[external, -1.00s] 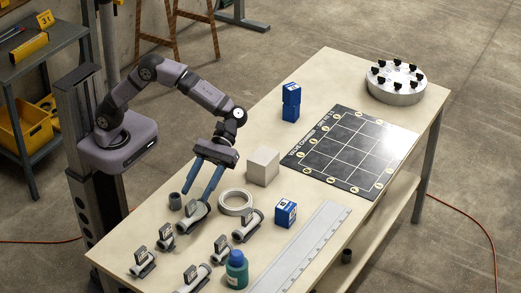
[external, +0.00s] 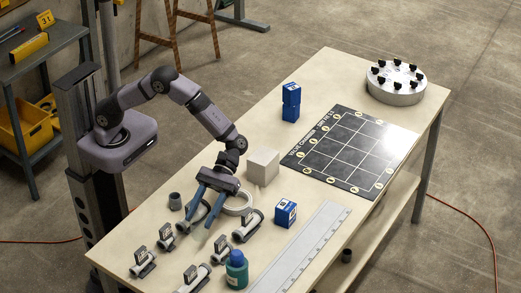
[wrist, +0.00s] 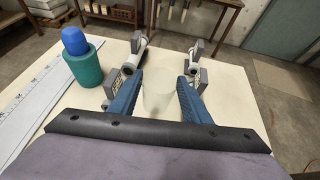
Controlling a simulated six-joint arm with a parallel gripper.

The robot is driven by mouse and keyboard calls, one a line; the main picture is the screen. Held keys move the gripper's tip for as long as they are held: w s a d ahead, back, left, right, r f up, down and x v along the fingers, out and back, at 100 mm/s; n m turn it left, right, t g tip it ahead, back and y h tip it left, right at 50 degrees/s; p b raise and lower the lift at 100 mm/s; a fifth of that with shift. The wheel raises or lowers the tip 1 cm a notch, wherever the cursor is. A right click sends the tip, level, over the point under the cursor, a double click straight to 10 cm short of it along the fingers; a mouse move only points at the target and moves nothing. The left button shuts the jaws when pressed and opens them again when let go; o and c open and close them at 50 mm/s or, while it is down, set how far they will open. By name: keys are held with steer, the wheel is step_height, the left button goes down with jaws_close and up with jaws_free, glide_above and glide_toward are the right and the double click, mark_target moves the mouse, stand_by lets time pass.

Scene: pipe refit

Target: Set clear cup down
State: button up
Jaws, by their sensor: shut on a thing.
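The clear cup (wrist: 160,100) is a pale, see-through shape between the two blue fingers in the wrist view. My gripper (wrist: 161,82) is shut on it, with one finger on each side. In the external view, my gripper (external: 200,223) points down among the grey pipe fittings, in front of a white ring. The cup cannot be made out clearly there. I cannot tell whether its base touches the table.
Grey pipe fittings with dark tags, such as one fitting (external: 249,225), lie close around my gripper. A teal bottle with a blue cap (external: 236,270) stands nearer the front. A white ruler (external: 300,245), a blue box (external: 286,213) and a pale block (external: 263,166) are to the right.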

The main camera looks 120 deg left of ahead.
mark_target(202, 224)
steer(key=shift+f+p, duration=0.3)
steer(key=shift+f, duration=1.75)
steer(key=shift+f, duration=0.2)
steer(key=o, duration=1)
steer(key=shift+o, duration=0.2)
steer(key=shift+r, duration=0.2)
steer(key=b+v, duration=0.2)
steer(key=v, duration=1)
steer(key=shift+b, duration=0.35)
